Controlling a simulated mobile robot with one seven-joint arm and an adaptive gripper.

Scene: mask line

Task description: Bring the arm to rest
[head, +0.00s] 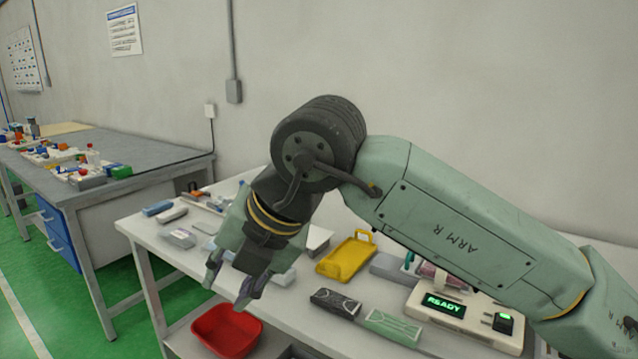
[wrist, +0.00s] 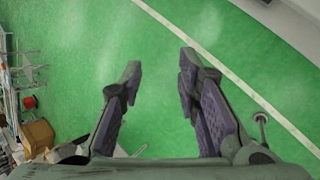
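My gripper (head: 228,285) hangs at the end of the green arm in the head view, over the front left part of the white table (head: 138,230). It points down and to the left. In the wrist view my gripper (wrist: 160,75) has its two fingers spread apart with nothing between them. The arm hides part of the table's middle and right side.
A red bin (head: 227,332) stands below the gripper near the table's front. A yellow tray (head: 347,258), a dark patterned box (head: 335,303), a light green box (head: 393,327) and a device reading READY (head: 445,307) are on the table. A grey bench (head: 130,150) stands at left.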

